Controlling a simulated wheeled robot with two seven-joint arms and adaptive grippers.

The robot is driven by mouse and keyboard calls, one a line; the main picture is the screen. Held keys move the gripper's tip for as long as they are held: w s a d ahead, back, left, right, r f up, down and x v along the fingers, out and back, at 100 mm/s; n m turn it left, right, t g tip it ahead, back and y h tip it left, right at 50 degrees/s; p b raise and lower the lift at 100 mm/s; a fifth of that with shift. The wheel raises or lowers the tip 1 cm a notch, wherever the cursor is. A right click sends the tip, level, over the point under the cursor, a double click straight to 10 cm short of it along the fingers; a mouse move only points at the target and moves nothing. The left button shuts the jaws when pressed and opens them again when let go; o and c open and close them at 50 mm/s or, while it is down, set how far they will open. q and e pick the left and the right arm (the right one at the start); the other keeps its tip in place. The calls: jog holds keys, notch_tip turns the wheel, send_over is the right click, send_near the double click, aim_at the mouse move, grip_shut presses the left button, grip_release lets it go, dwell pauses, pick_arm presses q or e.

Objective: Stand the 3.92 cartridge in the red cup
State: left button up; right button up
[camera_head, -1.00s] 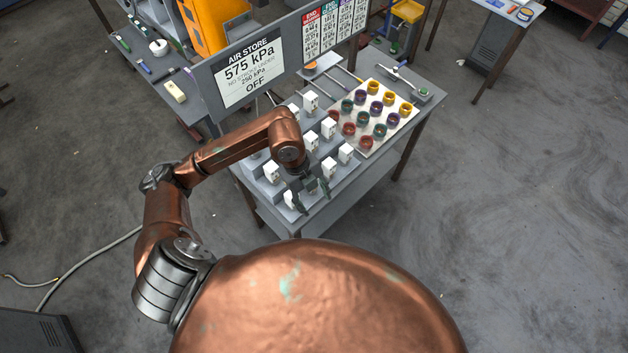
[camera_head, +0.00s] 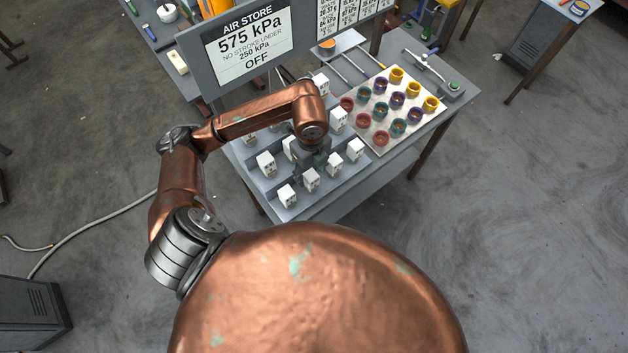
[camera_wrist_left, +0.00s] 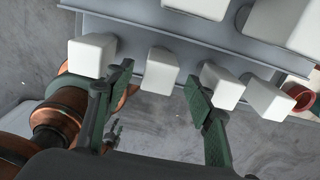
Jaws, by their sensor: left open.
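White block-like cartridges stand in rows on a stepped grey rack (camera_head: 268,187); their labels are too small to read, so I cannot tell which is 3.92. My left gripper (camera_head: 316,160) is over the rack, behind the front row. In the left wrist view its fingers (camera_wrist_left: 158,92) are open and apart, with one front-row cartridge (camera_wrist_left: 160,72) seen between them; none is visibly gripped. Red cups (camera_head: 381,138) stand on the pale board right of the rack; one red cup (camera_wrist_left: 302,98) shows at the wrist view's right edge. My right gripper (camera_wrist_left: 114,136) appears small and low there, its opening unclear.
Teal, purple and yellow cups (camera_head: 413,89) share the board (camera_head: 392,148) with the red ones. A sign panel (camera_head: 250,45) stands behind the rack. A lever device (camera_head: 428,66) sits at the table's far right. Neighbouring cartridges stand close to my left fingers.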

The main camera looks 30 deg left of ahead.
pick_arm(q)
notch_tip(320, 180, down, 8)
jog(key=shift+r, duration=0.15)
dwell(0.3)
jog(key=shift+c, duration=0.2)
jog(key=c, duration=1.3)
